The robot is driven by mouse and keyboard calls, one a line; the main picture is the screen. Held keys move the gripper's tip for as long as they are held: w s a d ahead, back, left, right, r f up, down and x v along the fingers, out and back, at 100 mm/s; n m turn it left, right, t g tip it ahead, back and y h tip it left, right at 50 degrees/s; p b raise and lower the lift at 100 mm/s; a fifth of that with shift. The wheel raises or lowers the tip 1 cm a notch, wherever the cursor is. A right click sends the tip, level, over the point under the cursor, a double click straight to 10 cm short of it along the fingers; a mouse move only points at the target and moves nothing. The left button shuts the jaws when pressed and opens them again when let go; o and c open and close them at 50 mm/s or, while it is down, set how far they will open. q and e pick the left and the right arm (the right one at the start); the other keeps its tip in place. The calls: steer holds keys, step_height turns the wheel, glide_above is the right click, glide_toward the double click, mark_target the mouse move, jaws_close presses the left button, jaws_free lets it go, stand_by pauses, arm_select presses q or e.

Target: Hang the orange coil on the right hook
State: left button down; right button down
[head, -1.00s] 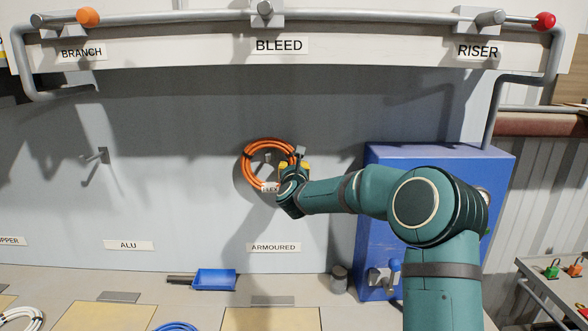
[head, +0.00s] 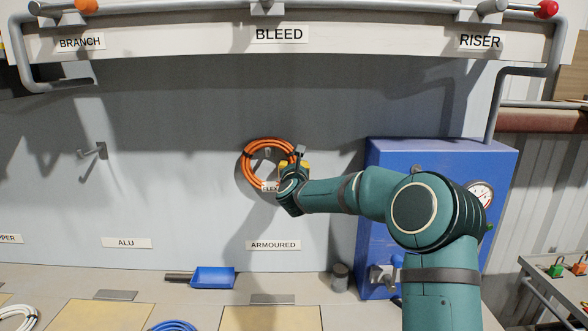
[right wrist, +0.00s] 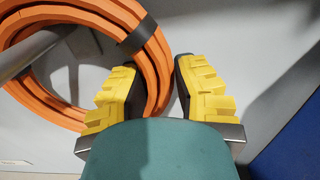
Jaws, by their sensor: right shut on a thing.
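The orange coil (head: 248,170) is up against the grey wall, above the ARMOURED label (head: 273,245), with a FLEX tag (head: 270,187) at its lower edge. My right gripper (head: 291,168) is shut on the coil's right side. In the right wrist view the yellow-padded fingers (right wrist: 158,95) straddle the coil (right wrist: 155,60). The right hook (head: 267,154) shows inside the ring; its grey peg (right wrist: 30,52) crosses the coil's opening in the wrist view. Whether the coil rests on the peg I cannot tell. The left gripper is out of view.
An empty hook (head: 93,152) is on the wall above the ALU label (head: 126,243). A blue cabinet (head: 440,155) stands right of the coil, behind my arm. A pipe rail (head: 180,15) runs above. A blue scoop (head: 213,278) and a dark cylinder (head: 340,277) are on the bench.

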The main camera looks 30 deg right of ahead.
steer(key=c, duration=0.8)
jaws_free()
steer(key=shift+o, duration=0.2)
steer(key=v, duration=1.2)
